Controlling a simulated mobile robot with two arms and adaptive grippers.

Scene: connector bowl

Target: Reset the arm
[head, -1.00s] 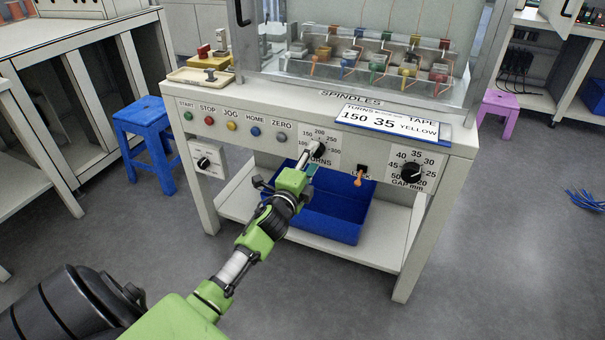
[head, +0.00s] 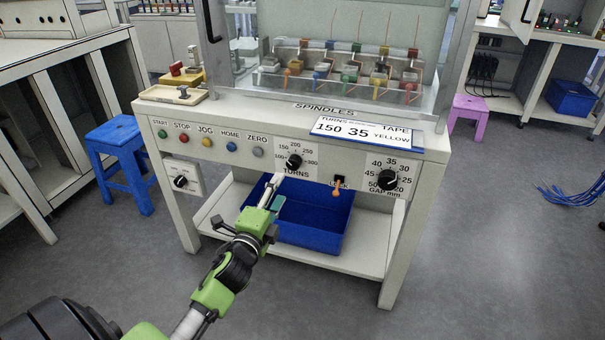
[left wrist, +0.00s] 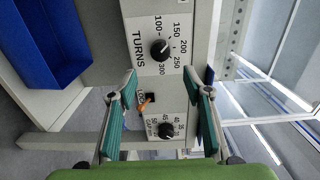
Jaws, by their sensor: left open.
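My left gripper (head: 270,192) is open and empty, just below and left of the black TURNS knob (head: 294,161) on the white panel in the head view. In the left wrist view my left gripper (left wrist: 160,76) has its two teal-padded fingers spread wide. The TURNS knob (left wrist: 159,50) shows between and beyond the fingertips, apart from them. The orange LOCK lever (left wrist: 146,103) and the GAP knob (left wrist: 166,130) also show between the fingers. My right gripper is not in view.
The panel is the front of a white bench (head: 270,127) with several coloured buttons and a glazed spindle unit. A blue bin (head: 310,238) stands on the lower shelf behind my gripper. A blue stool (head: 118,160) is at the left. The grey floor in front is clear.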

